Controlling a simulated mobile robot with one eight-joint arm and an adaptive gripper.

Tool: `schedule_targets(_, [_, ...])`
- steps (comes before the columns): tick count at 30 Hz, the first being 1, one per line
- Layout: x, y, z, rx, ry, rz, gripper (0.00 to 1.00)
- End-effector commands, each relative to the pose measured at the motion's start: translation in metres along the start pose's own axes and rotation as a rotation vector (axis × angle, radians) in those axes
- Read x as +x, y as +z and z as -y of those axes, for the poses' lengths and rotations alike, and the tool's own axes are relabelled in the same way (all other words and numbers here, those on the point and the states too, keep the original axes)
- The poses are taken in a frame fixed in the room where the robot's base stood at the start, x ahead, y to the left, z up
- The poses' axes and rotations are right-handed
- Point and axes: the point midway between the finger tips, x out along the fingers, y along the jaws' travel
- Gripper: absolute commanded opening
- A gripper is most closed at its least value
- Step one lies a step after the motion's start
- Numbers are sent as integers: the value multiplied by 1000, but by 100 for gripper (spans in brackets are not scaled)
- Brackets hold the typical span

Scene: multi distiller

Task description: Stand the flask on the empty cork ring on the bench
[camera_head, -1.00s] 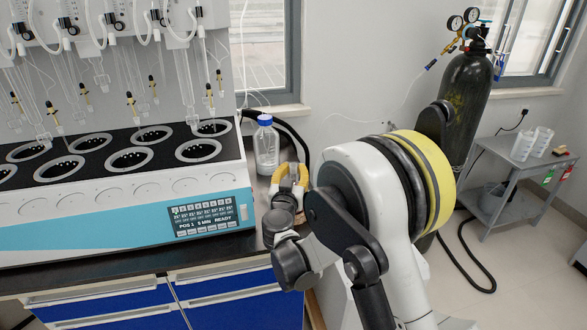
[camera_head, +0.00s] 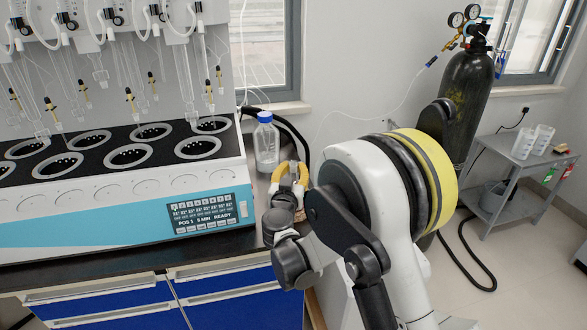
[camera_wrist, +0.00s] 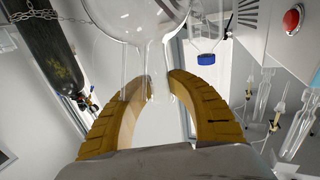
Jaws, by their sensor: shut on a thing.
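My gripper (camera_head: 290,165) points away from me over the right end of the bench, its yellow fingers near the distiller's corner. In the wrist view my gripper (camera_wrist: 160,82) has its curved yellow fingers closed around the clear neck of the flask (camera_wrist: 138,18). The flask's round glass bulb lies beyond the fingertips, at the top of that view. In the head view the flask is too clear and small to make out. A small tan patch shows beside my wrist on the bench. I cannot tell whether it is the cork ring, as my arm covers much of that spot.
A clear bottle with a blue cap (camera_head: 265,142) stands just behind my gripper. The multi-position distiller (camera_head: 120,190) fills the bench (camera_head: 100,272) to the left. A gas cylinder (camera_head: 462,105) and a grey cart (camera_head: 515,165) stand at right, away from the bench.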

Motion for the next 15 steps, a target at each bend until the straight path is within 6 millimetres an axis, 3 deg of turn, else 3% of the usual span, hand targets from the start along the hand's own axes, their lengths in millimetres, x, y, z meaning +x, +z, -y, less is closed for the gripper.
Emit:
schedule_targets(5, [0, 3, 0, 0, 0, 0, 0])
schedule_targets(6, [0, 2, 0, 0, 0, 0, 33])
schedule_targets(8, [0, 2, 0, 0, 0, 0, 49])
schedule_targets(15, [0, 2, 0, 0, 0, 0, 49])
